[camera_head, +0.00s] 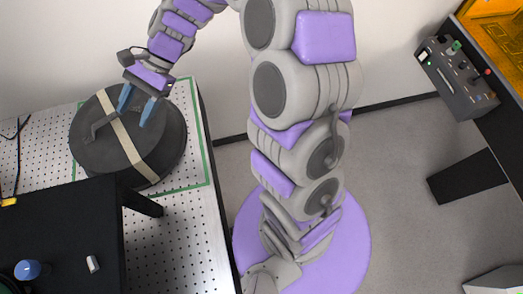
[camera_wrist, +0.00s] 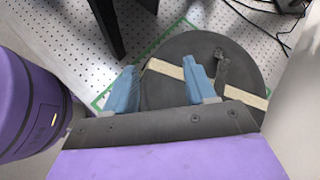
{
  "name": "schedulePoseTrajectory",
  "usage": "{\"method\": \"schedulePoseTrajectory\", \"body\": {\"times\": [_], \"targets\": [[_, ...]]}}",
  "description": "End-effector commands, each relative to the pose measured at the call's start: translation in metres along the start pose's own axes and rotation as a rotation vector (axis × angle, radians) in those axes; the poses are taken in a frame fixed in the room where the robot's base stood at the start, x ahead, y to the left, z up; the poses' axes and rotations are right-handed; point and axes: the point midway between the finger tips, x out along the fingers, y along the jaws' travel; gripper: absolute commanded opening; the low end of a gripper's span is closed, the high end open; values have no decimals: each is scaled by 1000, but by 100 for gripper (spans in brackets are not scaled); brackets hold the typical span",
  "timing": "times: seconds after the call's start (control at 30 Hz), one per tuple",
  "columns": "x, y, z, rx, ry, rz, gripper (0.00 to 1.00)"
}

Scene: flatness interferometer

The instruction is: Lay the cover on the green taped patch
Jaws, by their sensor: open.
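The cover (camera_head: 165,135) is a dark round disc with a beige strap across it and a small grey handle (camera_head: 104,123) on top. It sits flat on the perforated table, mostly within the green tape outline (camera_head: 207,165). A bare strip shows between it and the tape's right side. On the left the cover hides part of the tape. My gripper (camera_head: 132,117) is above the cover with its blue fingers spread and nothing between them. In the wrist view the fingers (camera_wrist: 163,68) hang over the disc (camera_wrist: 185,48), with the handle (camera_wrist: 222,68) just beyond the right finger.
A black stand (camera_head: 60,235) with a blue knob (camera_head: 28,270) and a small white piece (camera_head: 93,264) rises in front of the cover. Cables lie at the far left. A control box (camera_head: 457,78) stands on the right, across the open floor.

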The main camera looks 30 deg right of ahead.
Motion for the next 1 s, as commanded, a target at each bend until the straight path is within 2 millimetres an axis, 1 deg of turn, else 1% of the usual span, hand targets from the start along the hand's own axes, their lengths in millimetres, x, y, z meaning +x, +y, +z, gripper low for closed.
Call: {"method": "schedulePoseTrajectory", "body": {"times": [0.03,0.1,0.17,0.2,0.37,0.4,0.47,0.7,0.8,0.9,1.0], "targets": [[-4,15,12,-62,30,32,55],[-6,38,24,-148,74,86,55],[-10,57,32,-220,113,131,55],[-13,71,37,-266,137,161,55],[-24,125,50,-437,242,292,55],[-26,138,52,-474,266,327,55],[-30,157,55,-530,308,378,55],[-54,237,57,-709,445,594,55],[-66,265,55,-760,486,666,55],[-75,286,54,-790,512,723,55],[-80,299,52,-807,524,755,55]]}}
